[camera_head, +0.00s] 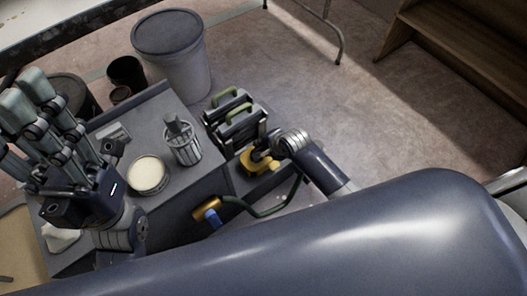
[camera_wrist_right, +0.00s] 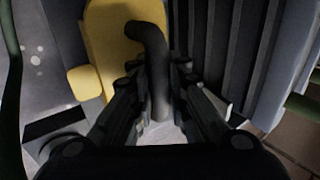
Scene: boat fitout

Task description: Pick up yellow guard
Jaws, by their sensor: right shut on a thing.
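The yellow guard (camera_head: 262,164) is a yellow body with a black curved handle, at the inner edge of the dark bench. My right gripper (camera_head: 267,151) is at its handle. In the right wrist view, the yellow guard (camera_wrist_right: 110,38) is at upper left, and its black handle runs down between the fingers of my right gripper (camera_wrist_right: 160,75), which is shut on it. The fingers hide part of the handle. I cannot tell whether the guard is lifted clear of the surface. My left gripper (camera_head: 72,125) is at the left, its fingers spread and empty.
Black cases with green handles (camera_head: 238,118) stand close behind the guard. A slotted grey canister (camera_head: 184,145), a round tub (camera_head: 148,173) and an orange-and-blue tool (camera_head: 208,211) with a green hose are nearby. A grey bin (camera_head: 172,55) stands behind the bench. Open floor lies right.

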